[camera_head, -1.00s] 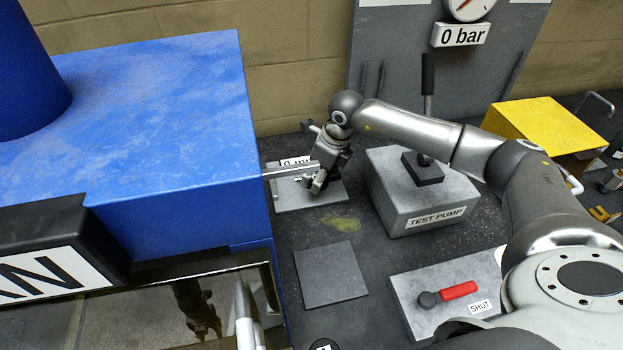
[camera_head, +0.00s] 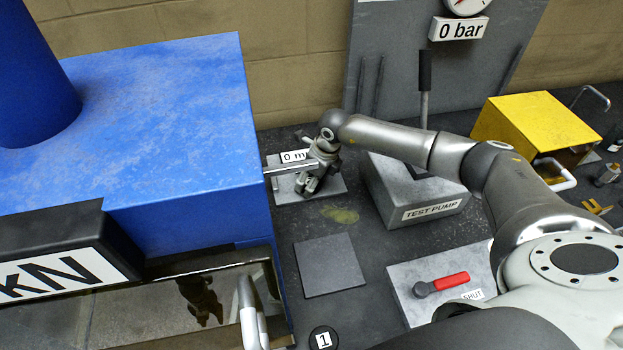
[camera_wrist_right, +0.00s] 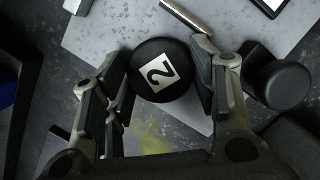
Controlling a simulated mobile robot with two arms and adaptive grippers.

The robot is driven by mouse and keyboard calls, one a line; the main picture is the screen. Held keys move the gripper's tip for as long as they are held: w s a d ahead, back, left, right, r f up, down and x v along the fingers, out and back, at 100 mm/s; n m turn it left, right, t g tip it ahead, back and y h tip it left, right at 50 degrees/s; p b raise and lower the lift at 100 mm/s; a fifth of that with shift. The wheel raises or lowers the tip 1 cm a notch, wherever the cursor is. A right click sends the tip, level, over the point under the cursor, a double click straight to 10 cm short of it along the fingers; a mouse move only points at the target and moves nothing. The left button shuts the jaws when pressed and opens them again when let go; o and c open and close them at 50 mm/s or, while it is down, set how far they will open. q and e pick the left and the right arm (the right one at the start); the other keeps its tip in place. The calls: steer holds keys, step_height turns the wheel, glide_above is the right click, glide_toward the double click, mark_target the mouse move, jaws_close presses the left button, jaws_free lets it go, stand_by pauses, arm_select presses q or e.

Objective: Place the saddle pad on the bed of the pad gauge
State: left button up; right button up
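The saddle pad (camera_wrist_right: 163,70) is a black disc with a white "2" label. In the right wrist view it lies between the two fingers of my right gripper (camera_wrist_right: 162,75), which look to touch its sides. In the head view my right gripper (camera_head: 308,183) is low over the grey plate of the pad gauge (camera_head: 285,194), beside its "0 mm" sign (camera_head: 293,157), and hides the pad. I cannot tell whether the pad touches the bed under it. A dark round knob-like part (camera_wrist_right: 282,84) stands right of the right finger. My left gripper is not in view.
A blue press body (camera_head: 190,140) stands close on the left. The test pump (camera_head: 432,210) is right of the gauge. A dark square mat (camera_head: 330,266), a disc labelled "1" (camera_head: 323,340) and a red-handled valve (camera_head: 450,282) lie nearer. A yellow box (camera_head: 535,125) is farther right.

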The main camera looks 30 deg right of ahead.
steer(key=o, duration=0.3)
steer(key=shift+r, duration=0.25)
steer(key=shift+d+r, duration=0.1)
steer(key=shift+r, duration=0.2)
steer(key=b+v, duration=0.3)
steer(key=v, duration=0.8)
steer(key=shift+s+r, duration=0.1)
